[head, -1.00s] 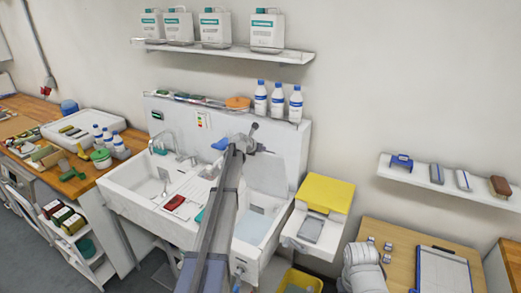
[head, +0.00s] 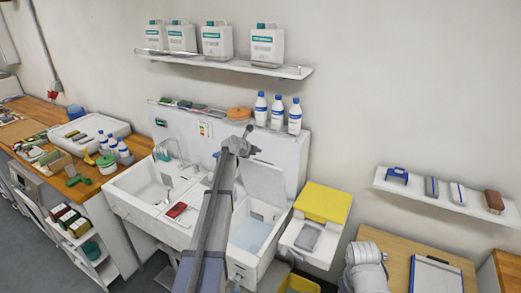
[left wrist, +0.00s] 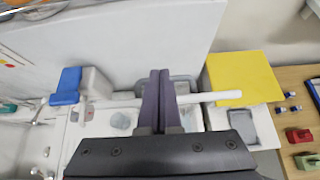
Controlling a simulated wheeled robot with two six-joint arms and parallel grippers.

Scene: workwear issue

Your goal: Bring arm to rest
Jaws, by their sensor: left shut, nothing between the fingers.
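My left arm reaches from the bottom middle of the head view up over the sink unit (head: 134,211). My left gripper (head: 248,132) is at the arm's far end, in front of the sink's white back panel. In the left wrist view my left gripper's (left wrist: 159,73) two dark fingers lie together, with nothing between them. A white pale arm part, which looks like mine, stands at the bottom right of the head view. No right gripper shows.
A yellow-lidded white bin (head: 324,203) stands right of the sink. White bottles (head: 277,111) stand on the back ledge, with a shelf of jugs (head: 267,47) above. A clipboard (head: 436,275) lies on the right table. A red item (head: 176,210) lies by the left basin.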

